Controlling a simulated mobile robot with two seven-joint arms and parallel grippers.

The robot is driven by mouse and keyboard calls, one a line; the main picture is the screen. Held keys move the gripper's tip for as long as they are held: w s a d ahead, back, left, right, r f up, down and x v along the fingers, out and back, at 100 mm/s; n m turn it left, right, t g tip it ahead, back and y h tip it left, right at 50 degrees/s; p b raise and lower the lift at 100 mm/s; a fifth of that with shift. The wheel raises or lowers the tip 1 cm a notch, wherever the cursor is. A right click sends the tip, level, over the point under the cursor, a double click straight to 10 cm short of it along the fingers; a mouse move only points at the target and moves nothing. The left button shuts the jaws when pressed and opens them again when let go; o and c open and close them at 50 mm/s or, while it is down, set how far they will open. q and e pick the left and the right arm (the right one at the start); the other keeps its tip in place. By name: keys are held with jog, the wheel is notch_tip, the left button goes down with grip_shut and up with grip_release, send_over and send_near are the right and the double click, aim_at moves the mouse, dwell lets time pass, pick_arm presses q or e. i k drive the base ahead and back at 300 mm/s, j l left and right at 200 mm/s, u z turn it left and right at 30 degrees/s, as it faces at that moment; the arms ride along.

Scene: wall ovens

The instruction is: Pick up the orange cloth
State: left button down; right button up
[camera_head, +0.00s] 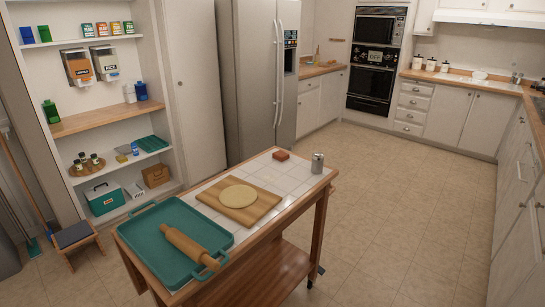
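No other orange cloth shows clearly. Neither of my grippers is in view.
The cart also holds a grey can (318,163), a wooden board (210,199) with flat round dough (238,195), and a teal tray (163,228) with a rolling pin (190,246). A step stool (75,237) stands at left. The floor (395,215) right of the cart is clear.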

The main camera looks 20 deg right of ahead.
aim_at(280, 155)
jog(key=i+l+u, duration=0.1)
jog(key=u, duration=0.3)
jog(key=l+u, duration=0.8)
jog(key=l, duration=1.05)
jog(key=l+u, duration=0.15)
jog(key=l, duration=0.55)
jog(key=k+l, duration=0.15)
jog(key=l, duration=0.5)
jog(key=l+u, duration=0.1)
jog(key=l, duration=0.6)
jog(key=k, duration=0.05)
